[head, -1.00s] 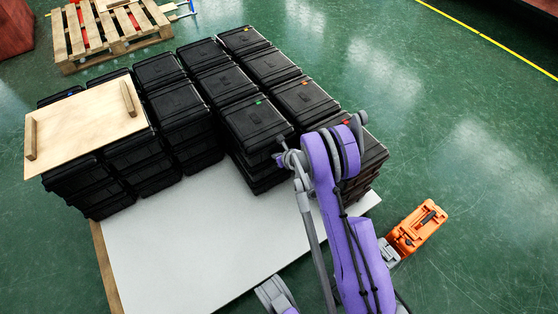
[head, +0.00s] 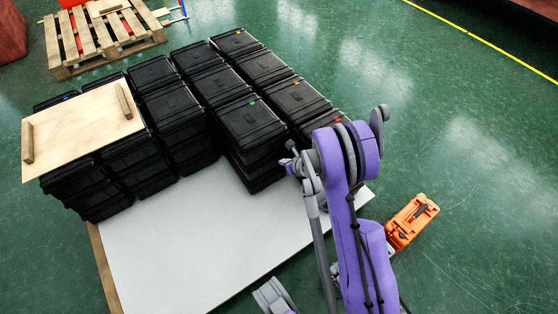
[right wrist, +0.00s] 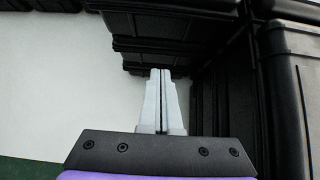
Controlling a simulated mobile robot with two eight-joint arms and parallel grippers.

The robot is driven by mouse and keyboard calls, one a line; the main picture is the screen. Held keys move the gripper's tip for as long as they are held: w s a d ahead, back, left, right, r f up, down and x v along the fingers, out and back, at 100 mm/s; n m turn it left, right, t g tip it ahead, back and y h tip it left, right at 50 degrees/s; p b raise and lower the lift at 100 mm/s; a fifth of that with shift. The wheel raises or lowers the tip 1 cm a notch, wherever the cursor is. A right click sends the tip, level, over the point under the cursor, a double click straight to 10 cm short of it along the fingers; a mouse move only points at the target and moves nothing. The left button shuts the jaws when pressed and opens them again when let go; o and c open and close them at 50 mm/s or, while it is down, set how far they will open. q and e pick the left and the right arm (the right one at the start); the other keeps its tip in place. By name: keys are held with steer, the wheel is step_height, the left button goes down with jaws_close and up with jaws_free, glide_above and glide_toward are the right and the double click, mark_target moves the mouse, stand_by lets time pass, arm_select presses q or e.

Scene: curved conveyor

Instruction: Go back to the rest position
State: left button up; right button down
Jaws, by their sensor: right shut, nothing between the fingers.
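My right gripper (right wrist: 162,74) is shut and empty in the right wrist view, its pale fingers close together. Black cases (right wrist: 175,28) stand ahead of it and more are close on its right. In the head view the right gripper (head: 288,162) is small and partly covered by my purple arm, beside the front of the case stacks (head: 247,125). A white board (head: 190,235) lies under the stacks, bare at the front.
A wooden board with two handles (head: 85,130) lies on the left stacks. A wooden pallet (head: 60,48) is at the back left. An orange object (head: 408,222) is right of my arm on the floor. Green floor is open at the right (head: 460,170).

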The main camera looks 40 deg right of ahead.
steer(key=s+a+r+n+g+y, duration=0.1)
steer(key=s+a+r+n, duration=0.3)
steer(key=a+r+n, duration=0.4)
steer(key=s+a+r+n+g, duration=0.2)
steer(key=s+a+r+n, duration=0.2)
steer(key=a+r+n, duration=0.45)
steer(key=s+a+r+n+g, duration=0.1)
steer(key=s+a+n, duration=0.3)
steer(key=s+n, duration=0.55)
steer(key=s+a+r+n+g, duration=0.1)
steer(key=s+a+r+n, duration=0.1)
steer(key=s+a+n, duration=0.55)
arm_select(q)
step_height(320, 180, up, 26)
steer(key=w+t+p, duration=0.1)
steer(key=p, duration=2.1)
steer(key=shift+f, duration=0.15)
arm_select(e)
steer(key=d+r+n, duration=0.1)
steer(key=r+n, duration=0.1)
steer(key=r, duration=1)
steer(key=w+d+r+n+t, duration=0.1)
steer(key=d+r, duration=0.1)
steer(key=r, duration=1)
steer(key=shift+w+r+n, duration=0.2)
steer(key=shift+r+n, duration=0.15)
arm_select(q)
steer(key=shift+s, duration=0.1)
arm_select(e)
steer(key=shift+s, duration=0.15)
